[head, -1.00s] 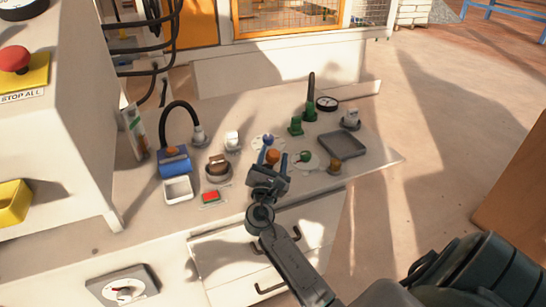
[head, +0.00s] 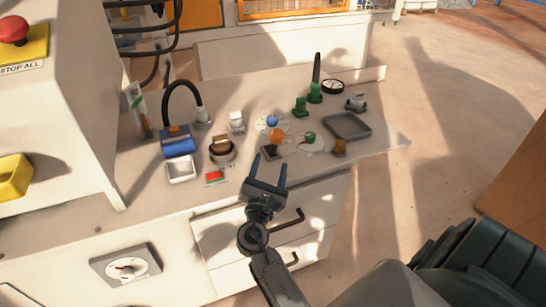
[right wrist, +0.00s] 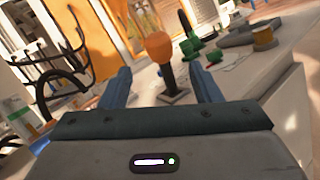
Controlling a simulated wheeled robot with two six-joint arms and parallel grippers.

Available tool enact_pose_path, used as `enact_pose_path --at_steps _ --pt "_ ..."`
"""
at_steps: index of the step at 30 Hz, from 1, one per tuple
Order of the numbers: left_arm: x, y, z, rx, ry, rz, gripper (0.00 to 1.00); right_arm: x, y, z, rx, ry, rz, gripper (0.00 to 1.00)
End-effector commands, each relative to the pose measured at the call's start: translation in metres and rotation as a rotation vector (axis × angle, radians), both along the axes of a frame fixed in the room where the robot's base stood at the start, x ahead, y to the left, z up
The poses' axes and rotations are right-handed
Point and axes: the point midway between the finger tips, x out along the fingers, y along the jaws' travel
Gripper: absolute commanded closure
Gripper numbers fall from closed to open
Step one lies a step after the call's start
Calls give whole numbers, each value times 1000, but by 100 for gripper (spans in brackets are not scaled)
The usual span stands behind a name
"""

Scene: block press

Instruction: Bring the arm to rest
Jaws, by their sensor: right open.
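My right gripper (head: 270,170) is open and empty at the front edge of the white bench, its blue-grey fingers pointing toward the controls. In the right wrist view its two fingers (right wrist: 160,90) stand apart with nothing held between them. An orange-knobbed lever (head: 277,137) stands upright just beyond the fingertips. In the right wrist view the orange knob (right wrist: 159,47) shows between and beyond the fingers, apart from them as far as I can tell. My left gripper is not in view.
A cabinet with a red stop button (head: 12,29) rises at left. Drawer handles (head: 288,220) project below the gripper.

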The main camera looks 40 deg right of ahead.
Motion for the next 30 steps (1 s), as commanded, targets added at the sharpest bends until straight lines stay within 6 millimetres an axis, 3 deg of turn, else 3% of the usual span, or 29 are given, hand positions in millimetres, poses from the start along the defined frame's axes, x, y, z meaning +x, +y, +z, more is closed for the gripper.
enact_pose_path --at_steps 22,26,30 --pt "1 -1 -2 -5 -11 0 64 -9 1 -5 43 -18 3 43" --pt "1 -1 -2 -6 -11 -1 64 -30 -14 -25 248 -100 12 43" --pt "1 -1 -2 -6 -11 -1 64 -65 -31 -63 634 -250 5 43"
